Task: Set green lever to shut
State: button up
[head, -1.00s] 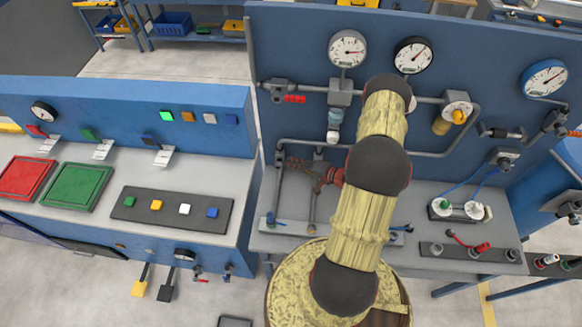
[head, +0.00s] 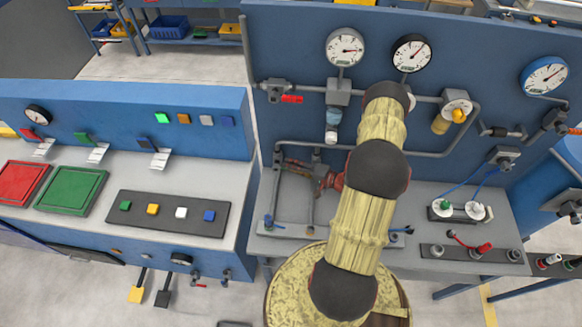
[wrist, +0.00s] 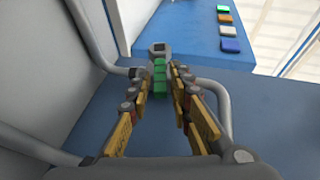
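The green lever (wrist: 160,78) shows in the wrist view, on a grey valve body (wrist: 157,50) on the pipework. It points from the valve toward my gripper. My gripper (wrist: 159,85) has its fingers apart, one on each side of the lever. A gap seems to show on both sides, though contact at the tips is hard to judge. In the head view my gripper (head: 318,177) is partly behind my arm, close to the lower left pipes, and I cannot make out the green lever there.
Grey pipes (wrist: 70,35) run close on the left of my gripper, and another pipe (wrist: 222,100) curves on the right. The blue back panel (head: 300,55) carries gauges and a red-handled valve (head: 291,99). A console (head: 225,155) with buttons stands to the left.

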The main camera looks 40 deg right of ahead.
jog(key=shift+o, duration=0.8)
jog(key=shift+s, duration=0.1)
jog(key=v, duration=1.1)
jog(key=shift+s+r, duration=0.15)
jog(key=shift+s, duration=0.2)
jog(key=shift+d, duration=0.1)
jog(key=shift+c, duration=0.3)
